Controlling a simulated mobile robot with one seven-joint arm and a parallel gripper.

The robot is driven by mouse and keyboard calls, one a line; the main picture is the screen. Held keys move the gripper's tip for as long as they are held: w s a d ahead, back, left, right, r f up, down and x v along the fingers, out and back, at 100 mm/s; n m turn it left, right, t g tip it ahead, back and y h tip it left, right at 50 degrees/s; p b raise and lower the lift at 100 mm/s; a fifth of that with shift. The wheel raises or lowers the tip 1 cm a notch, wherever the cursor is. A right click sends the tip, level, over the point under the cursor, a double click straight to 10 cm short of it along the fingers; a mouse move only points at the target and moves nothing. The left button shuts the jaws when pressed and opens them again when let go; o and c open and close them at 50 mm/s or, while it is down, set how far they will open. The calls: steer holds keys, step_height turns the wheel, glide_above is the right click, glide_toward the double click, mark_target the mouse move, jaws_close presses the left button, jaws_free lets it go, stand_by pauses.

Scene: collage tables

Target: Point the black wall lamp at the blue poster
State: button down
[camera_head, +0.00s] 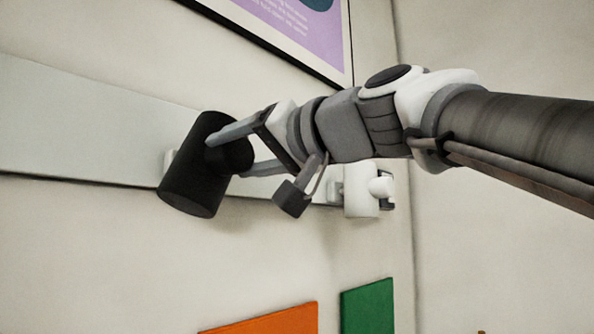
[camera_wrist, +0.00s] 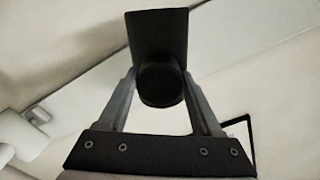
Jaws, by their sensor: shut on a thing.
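The black wall lamp (camera_head: 190,170) is a dark cylinder on a pale wall rail, left of centre in the head view, tilted with its upper end to the right. A round black knob (camera_head: 236,156) sticks out from its side toward my gripper. My gripper (camera_head: 222,150) is shut on this knob, one finger on each side. In the wrist view the lamp (camera_wrist: 157,35) rises dark above the knob (camera_wrist: 160,86), between the fingers of my gripper (camera_wrist: 160,78). I make out no blue poster in either view.
A white wall lamp (camera_head: 361,191) sits on the same rail (camera_head: 80,130) to the right, close below my wrist. A framed lilac poster (camera_head: 290,28) hangs above. An orange panel (camera_head: 270,322) and a green panel (camera_head: 367,307) show below. A wall corner is at right.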

steer(key=shift+c, duration=0.3)
jaws_free()
steer(key=shift+d, duration=0.1)
steer(key=b+v, duration=0.3)
steer(key=v, duration=1.4)
steer(key=shift+s+b, duration=0.2)
steer(key=shift+b, duration=0.2)
steer(key=w+d+f+m+g+h, duration=0.1)
steer(key=w+f+m+h, duration=0.2)
steer(key=f, duration=0.9)
steer(key=w+d+f+g+h, duration=0.15)
steer(key=f+h, duration=0.25)
steer(key=f, duration=0.9)
steer(key=s+d+f+g+h, duration=0.1)
steer(key=s+d+f+h, duration=0.1)
steer(key=f, duration=0.7)
steer(key=s+d+f+g+h, duration=0.1)
steer(key=s+d+f+h, duration=0.1)
steer(key=f, duration=0.7)
steer(key=s+d+f+g+h, duration=0.1)
steer(key=s+d+f+h, duration=0.1)
steer(key=f, duration=0.7)
steer(key=shift+s+d+f+h, duration=0.2)
steer(key=shift+s+d+h, duration=0.2)
steer(key=shift+d, duration=0.4)
